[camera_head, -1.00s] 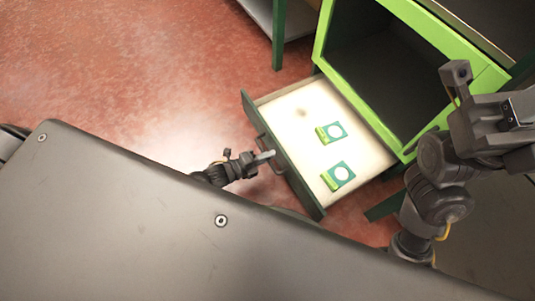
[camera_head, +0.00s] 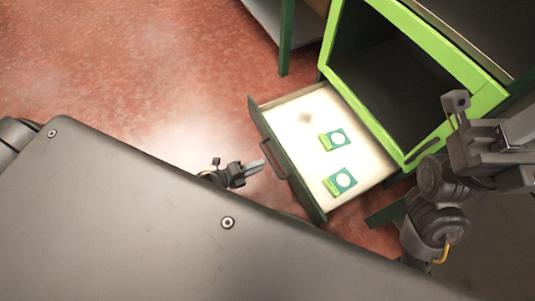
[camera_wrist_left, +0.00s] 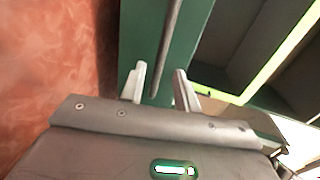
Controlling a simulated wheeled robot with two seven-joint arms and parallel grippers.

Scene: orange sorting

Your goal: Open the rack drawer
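The rack drawer (camera_head: 289,166) is pulled out from the green rack (camera_head: 410,80), and its pale inside shows. Its dark bar handle (camera_head: 273,160) is on the dark green front; the handle also shows in the wrist view (camera_wrist_left: 168,45).
Two green-and-white items (camera_head: 332,139) (camera_head: 340,182) lie inside the drawer. A dark open compartment (camera_head: 390,75) is above it. A green table leg (camera_head: 286,38) stands behind. The red floor (camera_head: 150,70) to the left is clear.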

